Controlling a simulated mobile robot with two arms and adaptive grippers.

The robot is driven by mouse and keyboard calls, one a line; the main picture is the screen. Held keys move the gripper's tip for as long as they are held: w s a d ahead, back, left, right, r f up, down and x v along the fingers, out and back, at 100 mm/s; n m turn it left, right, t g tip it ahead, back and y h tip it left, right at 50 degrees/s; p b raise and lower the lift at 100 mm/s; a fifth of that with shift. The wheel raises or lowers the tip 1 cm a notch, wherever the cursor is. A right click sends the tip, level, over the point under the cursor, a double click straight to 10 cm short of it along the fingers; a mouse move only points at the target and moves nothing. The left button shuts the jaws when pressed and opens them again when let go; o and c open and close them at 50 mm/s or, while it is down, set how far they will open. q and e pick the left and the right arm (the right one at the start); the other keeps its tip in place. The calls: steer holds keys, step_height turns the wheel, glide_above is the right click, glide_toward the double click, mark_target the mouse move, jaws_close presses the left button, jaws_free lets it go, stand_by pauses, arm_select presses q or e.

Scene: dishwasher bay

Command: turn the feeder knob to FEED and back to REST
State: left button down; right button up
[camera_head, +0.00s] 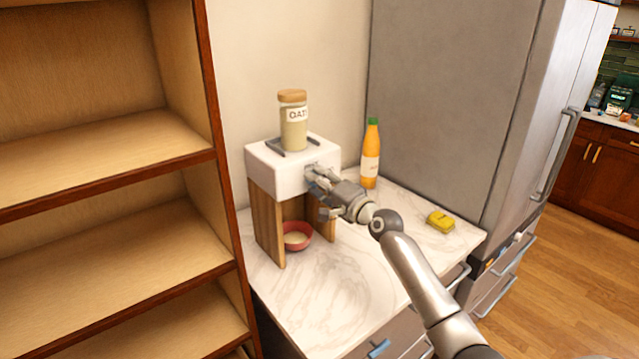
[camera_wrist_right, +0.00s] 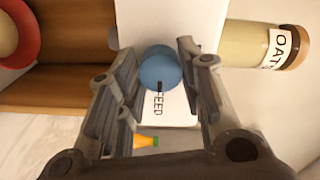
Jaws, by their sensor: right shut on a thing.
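The feeder is a white box (camera_head: 270,172) on wooden side panels, standing on the marble counter. Its blue round knob (camera_wrist_right: 160,68) shows in the right wrist view. A black pointer mark on the knob points at the word FEED (camera_wrist_right: 158,104) on the white face. My right gripper (camera_head: 318,178) is at the feeder's front face, and its fingers (camera_wrist_right: 158,62) are shut on the knob from both sides. In the head view the gripper hides the knob. Any REST label is not visible. My left gripper is out of view.
An oats jar (camera_head: 293,125) stands on top of the feeder. A red bowl (camera_head: 298,246) with pale contents sits beneath it. An orange bottle (camera_head: 371,160) and a yellow item (camera_head: 439,221) are on the counter. Wooden shelves (camera_head: 115,190) stand left, a grey fridge (camera_head: 455,100) right.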

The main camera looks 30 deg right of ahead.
steer(key=o, duration=1)
steer(key=shift+o, duration=0.2)
steer(key=shift+s, duration=0.1)
steer(key=s+d, duration=0.1)
steer(key=s, duration=1.1)
steer(key=shift+w, duration=0.1)
